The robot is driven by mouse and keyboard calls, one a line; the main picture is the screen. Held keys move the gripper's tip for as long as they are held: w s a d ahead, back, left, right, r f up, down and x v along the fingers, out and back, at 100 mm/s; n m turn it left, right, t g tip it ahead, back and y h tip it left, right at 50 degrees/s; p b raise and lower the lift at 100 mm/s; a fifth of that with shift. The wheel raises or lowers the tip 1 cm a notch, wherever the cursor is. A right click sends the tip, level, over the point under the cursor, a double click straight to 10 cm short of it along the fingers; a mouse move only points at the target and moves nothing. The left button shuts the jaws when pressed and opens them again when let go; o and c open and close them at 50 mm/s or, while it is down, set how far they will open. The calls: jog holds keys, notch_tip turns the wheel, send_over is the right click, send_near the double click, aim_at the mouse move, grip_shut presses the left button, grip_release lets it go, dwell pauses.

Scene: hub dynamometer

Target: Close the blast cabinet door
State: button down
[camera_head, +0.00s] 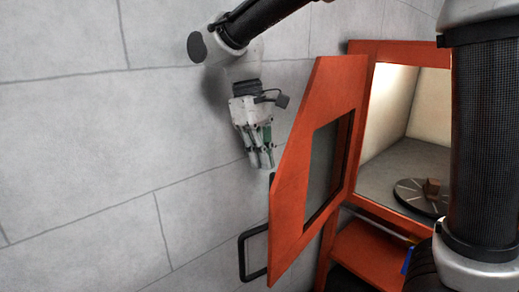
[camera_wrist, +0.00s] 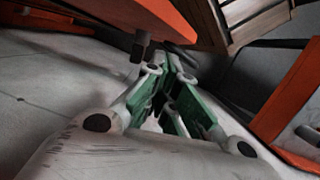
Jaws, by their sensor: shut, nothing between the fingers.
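The orange blast cabinet door (camera_head: 285,205) with a dark window stands swung open, its outer side toward the left. A black bar handle (camera_head: 253,252) sticks out from its lower left edge. The orange cabinet (camera_head: 385,210) is behind it to the right, with its lit interior showing. My gripper (camera_head: 263,160) is shut and empty, pointing down, left of the door in the picture; I cannot tell whether it touches the door. In the wrist view the green-padded fingers (camera_wrist: 168,75) come together below an orange panel (camera_wrist: 150,18).
A grey tiled wall or floor surface (camera_head: 90,170) fills the left side. My own arm and column cross the top and right of the head view.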

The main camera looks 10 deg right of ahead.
jog(key=x, duration=0.5)
jog(key=shift+f, duration=0.4)
jog(key=shift+s, duration=0.1)
